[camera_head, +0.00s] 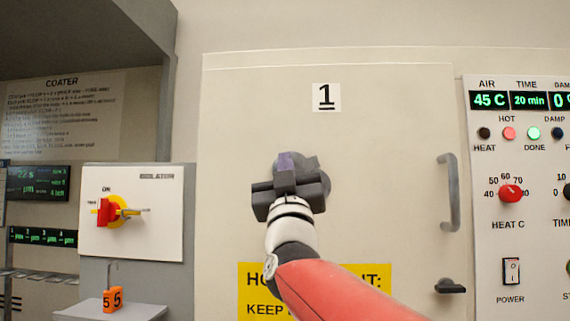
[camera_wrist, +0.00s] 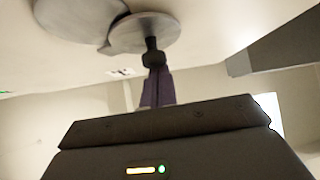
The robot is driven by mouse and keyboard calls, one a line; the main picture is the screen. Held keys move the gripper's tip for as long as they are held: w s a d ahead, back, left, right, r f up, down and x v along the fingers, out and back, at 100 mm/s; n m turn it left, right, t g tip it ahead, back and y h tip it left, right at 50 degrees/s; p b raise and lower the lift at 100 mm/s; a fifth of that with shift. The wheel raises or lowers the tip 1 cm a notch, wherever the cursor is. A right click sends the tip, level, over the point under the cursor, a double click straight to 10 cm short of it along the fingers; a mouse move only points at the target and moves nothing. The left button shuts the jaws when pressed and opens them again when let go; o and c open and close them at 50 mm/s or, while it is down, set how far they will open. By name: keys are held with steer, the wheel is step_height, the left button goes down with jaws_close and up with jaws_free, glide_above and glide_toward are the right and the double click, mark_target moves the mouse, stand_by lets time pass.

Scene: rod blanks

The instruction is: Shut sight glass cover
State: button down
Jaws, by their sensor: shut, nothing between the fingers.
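My gripper (camera_head: 286,163) is in front of the door marked 1, its purple fingers together and empty. In the wrist view the fingertips (camera_wrist: 156,82) are close to a small black knob (camera_wrist: 152,57); I cannot tell whether they touch. The knob stands out from a grey metal disc (camera_wrist: 143,33), which looks like the sight glass cover. A second, larger round grey disc (camera_wrist: 75,14) lies beside it, partly overlapped by it. In the head view a round grey part (camera_head: 321,180) shows behind my gripper, mostly hidden, so the cover's exact position is unclear.
The pale door (camera_head: 395,120) has a grey vertical handle (camera_head: 452,192) and a dark latch (camera_head: 450,286) on its right. A control panel (camera_head: 520,250) is further right. A yellow sign (camera_head: 258,280) is partly behind my arm. An isolator box (camera_head: 150,240) stands left.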

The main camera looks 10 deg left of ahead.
steer(key=shift+d+f+n+g+y+b, duration=0.15)
steer(key=shift+n+g+y+b, duration=0.2)
steer(key=shift+n+y, duration=0.4)
steer(key=shift+a+f+n+g+y+b, duration=0.15)
steer(key=shift+n+g+y+b, duration=0.15)
steer(key=shift+n+y, duration=0.45)
steer(key=shift+w+d+f+n+g+y+p, duration=0.1)
steer(key=shift+d+f+n+g+y+p, duration=0.55)
steer(key=shift+n+g+y, duration=1.2)
steer(key=shift+d+f+n+g+y+p, duration=0.65)
steer(key=shift+n+g, duration=0.6)
steer(key=shift+n, duration=1.35)
steer(key=shift+w+d+f+n+g+y+p, duration=0.1)
steer(key=shift+d+f+n+g+y+p, duration=0.55)
steer(key=shift+n+g+y, duration=1.2)
steer(key=shift+d+r+n+t+h, duration=0.15)
steer(key=shift+d+n+t+h, duration=0.2)
steer(key=shift+h, duration=0.2)
steer(key=shift+a, duration=0.1)
